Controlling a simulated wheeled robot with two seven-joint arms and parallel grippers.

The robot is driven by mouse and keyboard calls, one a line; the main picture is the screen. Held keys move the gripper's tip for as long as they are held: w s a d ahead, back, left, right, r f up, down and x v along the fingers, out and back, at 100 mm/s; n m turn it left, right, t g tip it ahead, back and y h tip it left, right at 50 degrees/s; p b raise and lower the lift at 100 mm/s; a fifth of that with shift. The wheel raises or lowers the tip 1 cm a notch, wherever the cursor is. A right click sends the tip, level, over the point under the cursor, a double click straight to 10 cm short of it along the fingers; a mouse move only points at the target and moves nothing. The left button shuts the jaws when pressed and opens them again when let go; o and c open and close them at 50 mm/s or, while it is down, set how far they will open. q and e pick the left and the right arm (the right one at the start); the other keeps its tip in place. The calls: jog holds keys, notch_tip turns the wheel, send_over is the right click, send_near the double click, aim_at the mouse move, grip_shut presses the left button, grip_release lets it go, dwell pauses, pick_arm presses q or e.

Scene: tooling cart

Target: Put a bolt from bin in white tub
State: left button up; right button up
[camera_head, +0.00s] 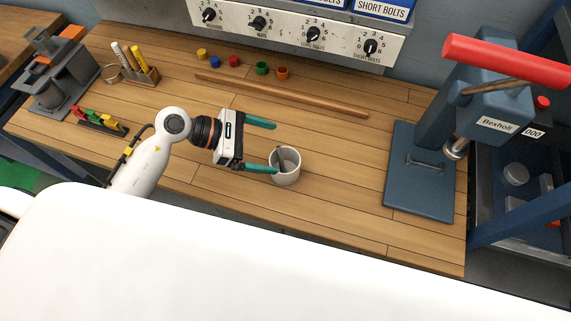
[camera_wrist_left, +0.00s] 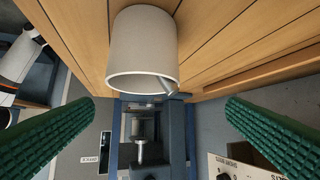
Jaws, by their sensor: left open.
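The white tub (camera_head: 286,178) stands upright on the wooden bench in the head view. A grey rod-like piece (camera_head: 281,156), which looks like a bolt, leans inside it and rises to its rim. In the left wrist view, the tub (camera_wrist_left: 143,40) is near the top, with a metal piece (camera_wrist_left: 171,85) at its mouth. My left gripper (camera_head: 276,147) is open and empty beside the tub, its lower green finger overlapping the tub's left rim. Both fingers (camera_wrist_left: 160,106) are wide apart in the wrist view. Blue bins labelled SHORT BOLTS (camera_head: 381,9) are cut off at the top; their contents are hidden.
A blue press (camera_head: 420,190) with a red handle stands at the right. A marker holder (camera_head: 143,77) and a grey vise (camera_head: 57,80) are at left. Bench between tub and press is clear.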

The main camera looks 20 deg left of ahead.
pick_arm(q)
jog(key=b+v, duration=0.2)
jog(key=v, duration=0.8)
jog(key=shift+a+b, duration=0.15)
jog(key=shift+b, duration=0.25)
